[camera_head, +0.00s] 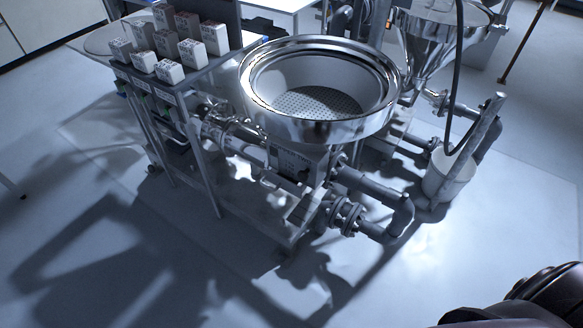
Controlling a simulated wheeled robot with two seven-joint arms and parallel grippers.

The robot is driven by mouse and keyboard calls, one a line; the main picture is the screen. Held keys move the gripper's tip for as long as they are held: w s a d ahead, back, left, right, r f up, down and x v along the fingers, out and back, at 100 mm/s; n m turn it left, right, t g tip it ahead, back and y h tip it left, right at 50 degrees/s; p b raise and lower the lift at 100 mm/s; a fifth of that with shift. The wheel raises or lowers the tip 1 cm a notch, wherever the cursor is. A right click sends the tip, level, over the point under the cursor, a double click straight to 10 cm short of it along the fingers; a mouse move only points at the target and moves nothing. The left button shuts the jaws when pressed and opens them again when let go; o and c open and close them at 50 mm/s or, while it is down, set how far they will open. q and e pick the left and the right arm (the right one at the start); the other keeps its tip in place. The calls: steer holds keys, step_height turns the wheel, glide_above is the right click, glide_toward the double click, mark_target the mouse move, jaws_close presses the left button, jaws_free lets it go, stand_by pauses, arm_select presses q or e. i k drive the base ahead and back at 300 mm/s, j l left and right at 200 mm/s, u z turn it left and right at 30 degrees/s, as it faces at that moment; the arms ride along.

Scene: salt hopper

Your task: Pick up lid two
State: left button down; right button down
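A round steel hopper (361,127) stands open in the middle, with a perforated plate (318,103) in its bottom. No lid lies on it. A pale, flat round disc (97,42) lies behind the boxes at the upper left and is partly hidden by them. I cannot tell whether it is lid two. No other lid is clear to me. Part of my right arm shows at the lower right corner, but its gripper is out of view. My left gripper is also out of view.
Several small white boxes (170,72) stand on the metal cart (213,75) at left. A second, funnel-shaped hopper (425,45) stands at upper right. Pipes (385,190) jut out to the right. A white bucket (447,176) holds a pole. The floor in front (440,265) is clear.

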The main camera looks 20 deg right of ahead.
mark_target(97, 43)
steer(key=i+j+u, duration=0.3)
steer(key=i, duration=0.25)
steer(key=i+j+u, duration=0.25)
steer(key=i+j, duration=0.15)
steer(key=i, duration=0.15)
steer(key=i+j+u, duration=0.15)
steer(key=i+u, duration=0.15)
steer(key=i, duration=0.3)
steer(key=i+u, duration=0.25)
steer(key=i, duration=0.35)
steer(key=i+j+z, duration=0.15)
steer(key=i+z, duration=0.3)
steer(key=i, duration=0.15)
steer(key=i+j+z, duration=0.4)
steer(key=i, duration=0.2)
steer(key=i+j+z, duration=0.45)
steer(key=i+j, duration=0.05)
